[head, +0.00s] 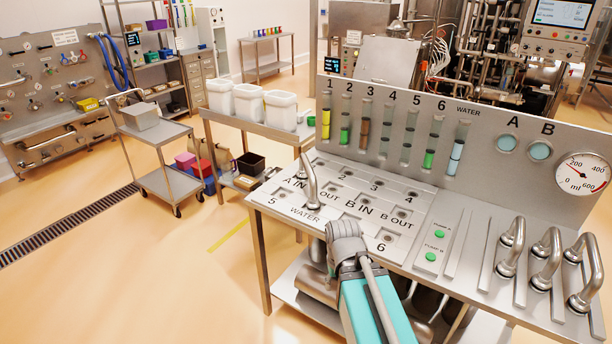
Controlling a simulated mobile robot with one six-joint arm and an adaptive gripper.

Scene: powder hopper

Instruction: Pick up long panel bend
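Three polished steel U-shaped bends stand in slots at the right end of the panel table: a left one (517,247), a middle one (551,257) and a right one (596,278). The right one looks largest, but nearness to the camera may cause that; I cannot tell for certain which is the long bend. Another steel bend (311,186) stands on the port plate, by the A and WATER labels. My teal and grey arm reaches up from the bottom, in front of the table's near edge, left of the three bends. My gripper's fingers do not show.
The port plate (340,212) has numbered ports and A, B IN/OUT labels. Two green pump buttons (440,234) lie right of it. An upright panel (400,132) with coloured tubes and a gauge (583,174) rises behind.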

